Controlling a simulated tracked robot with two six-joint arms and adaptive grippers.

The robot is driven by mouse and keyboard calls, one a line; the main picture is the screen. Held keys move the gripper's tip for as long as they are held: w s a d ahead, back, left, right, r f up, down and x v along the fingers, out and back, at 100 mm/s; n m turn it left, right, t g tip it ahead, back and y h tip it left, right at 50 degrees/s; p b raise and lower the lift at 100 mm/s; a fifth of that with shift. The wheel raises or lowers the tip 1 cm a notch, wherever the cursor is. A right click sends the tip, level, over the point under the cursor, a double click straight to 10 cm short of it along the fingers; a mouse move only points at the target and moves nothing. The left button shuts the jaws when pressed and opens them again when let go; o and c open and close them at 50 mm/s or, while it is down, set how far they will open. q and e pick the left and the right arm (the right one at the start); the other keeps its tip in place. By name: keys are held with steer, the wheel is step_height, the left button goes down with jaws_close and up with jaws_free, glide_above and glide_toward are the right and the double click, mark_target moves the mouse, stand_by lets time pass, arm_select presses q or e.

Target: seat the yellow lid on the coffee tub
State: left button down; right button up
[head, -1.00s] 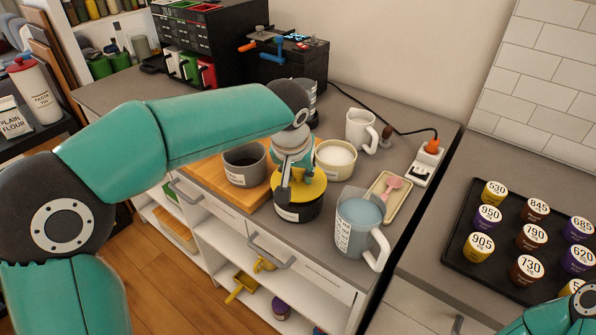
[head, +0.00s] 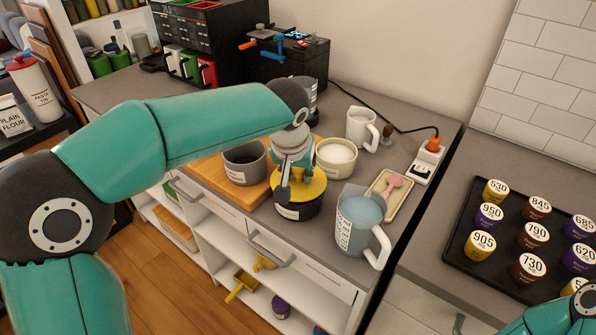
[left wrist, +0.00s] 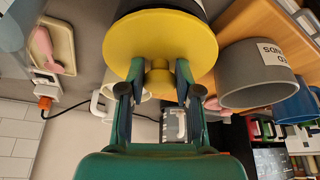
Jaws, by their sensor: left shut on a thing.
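The yellow lid (head: 312,187) lies over the mouth of the dark coffee tub (head: 299,211), which stands on the grey counter and has a white label. My left gripper (head: 296,180) is above the lid, pointing down. In the left wrist view its fingers (left wrist: 158,82) are shut on the knob of the yellow lid (left wrist: 150,38). The lid covers most of the tub (left wrist: 165,7) there. The lid looks about level and at the rim, but I cannot tell whether it is fully down. My right gripper is out of view.
A grey pot (head: 244,165) on a wooden board (head: 205,175) stands left of the tub. A cream bowl (head: 336,158) is behind it. A blue-filled jug (head: 358,226) stands close on the right, beside a tray with a pink scoop (head: 393,183). A white mug (head: 361,130) is farther back.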

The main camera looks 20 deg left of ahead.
arm_select(q)
steer(key=shift+f+b, duration=0.65)
steer(key=shift+f, duration=0.15)
steer(key=c, duration=1.1)
jaws_free()
steer(key=o, duration=0.5)
steer(key=shift+o, duration=0.2)
steer(key=shift+p+v, duration=2.15)
steer(key=shift+v, duration=1.9)
